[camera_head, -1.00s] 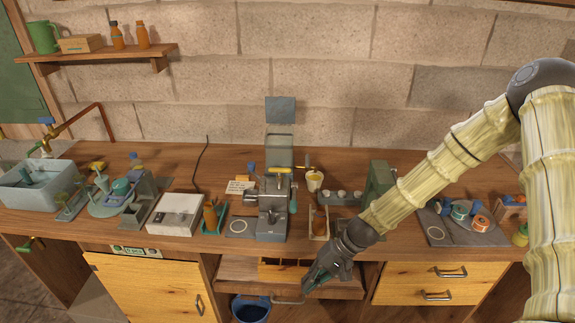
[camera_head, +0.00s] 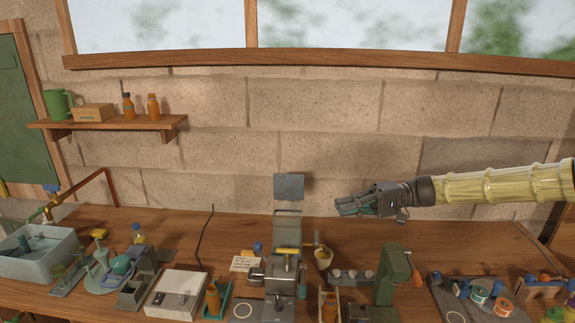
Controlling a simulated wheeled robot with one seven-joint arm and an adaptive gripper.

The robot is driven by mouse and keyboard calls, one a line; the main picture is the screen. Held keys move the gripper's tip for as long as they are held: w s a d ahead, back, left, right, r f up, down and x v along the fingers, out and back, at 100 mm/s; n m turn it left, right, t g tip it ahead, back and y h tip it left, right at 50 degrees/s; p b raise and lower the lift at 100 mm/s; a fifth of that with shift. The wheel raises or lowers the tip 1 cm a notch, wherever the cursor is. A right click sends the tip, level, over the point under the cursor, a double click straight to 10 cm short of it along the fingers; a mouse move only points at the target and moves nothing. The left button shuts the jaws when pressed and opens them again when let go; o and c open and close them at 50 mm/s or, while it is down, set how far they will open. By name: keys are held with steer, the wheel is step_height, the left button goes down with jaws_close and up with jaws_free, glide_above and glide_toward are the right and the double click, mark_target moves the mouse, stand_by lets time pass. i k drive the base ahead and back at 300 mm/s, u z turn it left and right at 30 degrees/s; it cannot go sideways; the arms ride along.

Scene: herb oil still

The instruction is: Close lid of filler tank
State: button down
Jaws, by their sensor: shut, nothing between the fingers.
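The filler tank (camera_head: 288,228) is a grey, see-through-looking box at the top of the filler machine (camera_head: 279,300) in the middle of the bench. Its lid (camera_head: 289,187) looks like a flat blue-grey plate standing up above the tank, so the lid is open. My gripper (camera_head: 341,207) comes in from the right, above the bench, with its fingers pointing left. It is shut and empty, to the right of the lid and apart from it in the picture. How near it is in depth I cannot tell.
A small yellow cup (camera_head: 323,257) and a green press (camera_head: 392,276) stand right of the filler. A white box (camera_head: 175,292) and a grey basin (camera_head: 38,252) are to the left. The wall shelf (camera_head: 108,124) is clear of my arm.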

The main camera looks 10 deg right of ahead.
mark_target(289, 187)
steer(key=z, duration=0.05)
steer(key=i, duration=1.25)
